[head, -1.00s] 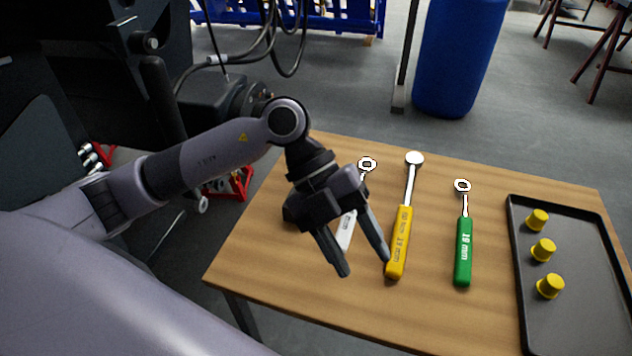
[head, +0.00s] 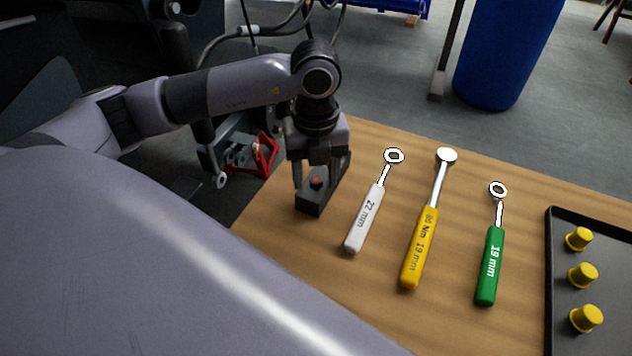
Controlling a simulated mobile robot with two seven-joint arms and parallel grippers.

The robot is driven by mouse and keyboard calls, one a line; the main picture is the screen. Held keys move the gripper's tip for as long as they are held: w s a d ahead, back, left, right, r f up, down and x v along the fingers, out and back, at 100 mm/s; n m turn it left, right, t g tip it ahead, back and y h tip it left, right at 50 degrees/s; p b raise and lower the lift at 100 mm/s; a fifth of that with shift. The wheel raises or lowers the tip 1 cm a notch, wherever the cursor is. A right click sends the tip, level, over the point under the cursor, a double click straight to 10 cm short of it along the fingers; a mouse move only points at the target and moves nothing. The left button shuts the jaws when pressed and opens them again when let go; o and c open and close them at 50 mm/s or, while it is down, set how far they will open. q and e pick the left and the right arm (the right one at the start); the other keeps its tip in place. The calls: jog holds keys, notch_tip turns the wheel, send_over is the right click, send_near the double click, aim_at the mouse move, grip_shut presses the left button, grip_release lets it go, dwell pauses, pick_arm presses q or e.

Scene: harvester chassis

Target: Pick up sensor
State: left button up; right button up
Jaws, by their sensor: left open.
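A small dark block (head: 312,203) with a red button on top lies at the table's left edge. It is the only thing here that looks like a sensor, though no label shows. My left gripper (head: 315,180) points down over this block, open. One finger is at the block's left side, the other behind or beside its right part. I cannot tell whether the fingers touch it. The upper part of the block is partly hidden by the gripper. My right gripper is out of view.
To the right lie a white 22 mm wrench (head: 364,219), a yellow 19 mm torque wrench (head: 420,248) and a green 19 mm wrench (head: 490,266). A black tray (head: 552,290) with yellow caps (head: 583,275) is farther right. Machinery stands beyond the left edge.

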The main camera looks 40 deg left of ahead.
pick_arm(q)
jog(key=shift+f, duration=0.3)
jog(key=shift+s, duration=0.1)
grip_shut()
jog(key=shift+d, duration=0.1)
